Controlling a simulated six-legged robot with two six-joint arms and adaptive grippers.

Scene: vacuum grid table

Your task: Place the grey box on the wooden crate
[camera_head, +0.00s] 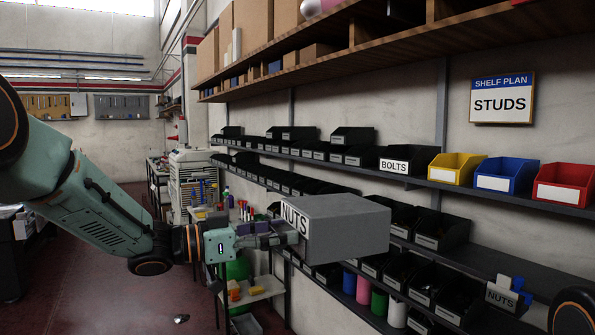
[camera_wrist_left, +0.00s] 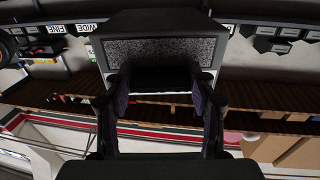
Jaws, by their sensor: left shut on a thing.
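The grey box (camera_head: 346,236) has a white label reading "NUTS" on its end facing my left gripper. My left gripper (camera_head: 288,239) is shut on that end and holds the box in the air in front of the shelves. In the left wrist view the box (camera_wrist_left: 155,22) is dark, with a speckled end face, between the two fingers of the left gripper (camera_wrist_left: 165,90). I cannot make out a wooden crate in either view. My right gripper is not in view.
Shelves (camera_head: 520,256) with black bins run along the right wall. Yellow (camera_head: 456,167), blue (camera_head: 508,176) and red (camera_head: 565,184) bins stand right of the "BOLTS" bin (camera_head: 396,160). A sign (camera_head: 501,98) reads "STUDS". Open floor (camera_head: 110,285) lies at left.

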